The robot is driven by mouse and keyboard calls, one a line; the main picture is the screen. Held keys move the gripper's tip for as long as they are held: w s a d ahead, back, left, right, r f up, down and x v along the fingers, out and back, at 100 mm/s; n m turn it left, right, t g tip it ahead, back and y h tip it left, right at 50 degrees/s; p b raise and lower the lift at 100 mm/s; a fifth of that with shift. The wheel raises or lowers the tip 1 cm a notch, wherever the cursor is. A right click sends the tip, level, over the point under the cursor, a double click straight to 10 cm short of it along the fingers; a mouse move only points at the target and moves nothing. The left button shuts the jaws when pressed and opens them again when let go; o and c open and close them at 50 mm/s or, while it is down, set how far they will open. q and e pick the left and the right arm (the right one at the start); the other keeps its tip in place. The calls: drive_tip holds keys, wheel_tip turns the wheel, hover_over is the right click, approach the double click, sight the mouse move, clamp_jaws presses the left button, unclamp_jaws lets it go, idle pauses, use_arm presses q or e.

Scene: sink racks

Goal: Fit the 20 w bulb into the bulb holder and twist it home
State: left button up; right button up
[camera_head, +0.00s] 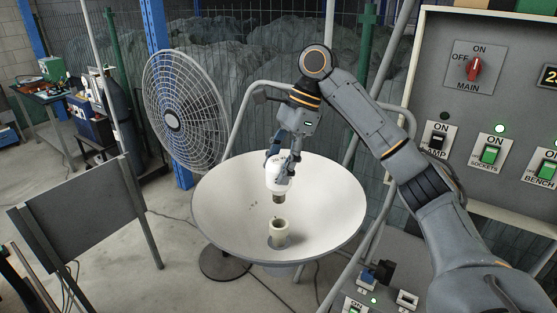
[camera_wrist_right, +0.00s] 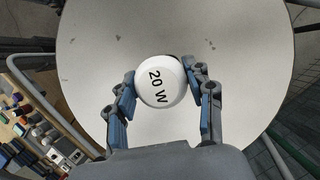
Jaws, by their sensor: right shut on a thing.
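The white bulb (camera_head: 277,178) hangs cap down in my right gripper (camera_head: 284,163), above the wide white bowl (camera_head: 335,205). In the right wrist view its end reads "20 W" (camera_wrist_right: 157,82), and the two fingers of the right gripper (camera_wrist_right: 163,92) close on its sides. The bulb holder (camera_head: 279,233), a pale upright cylinder with an open top, stands in the lower middle of the bowl. The bulb's metal cap is above the holder, with a gap between them in the head view. The holder is hidden behind the bulb in the wrist view. My left gripper is not in view.
A grey switch panel (camera_head: 480,150) with a red main switch stands at the right. A round fan (camera_head: 185,110) stands behind the bowl at the left. A dark board (camera_head: 85,215) stands at the left front. Metal tubes run beside the bowl.

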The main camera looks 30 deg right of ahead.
sight(279, 199)
drive_tip(key=shift+f, duration=0.1)
drive_tip(key=shift+f+b, duration=0.75)
drive_tip(key=shift+f, duration=2)
drive_tip(key=shift+p, duration=0.3)
drive_tip(key=shift+p, duration=0.45)
drive_tip(key=shift+f, duration=1.7)
drive_tip(key=o, duration=1.2)
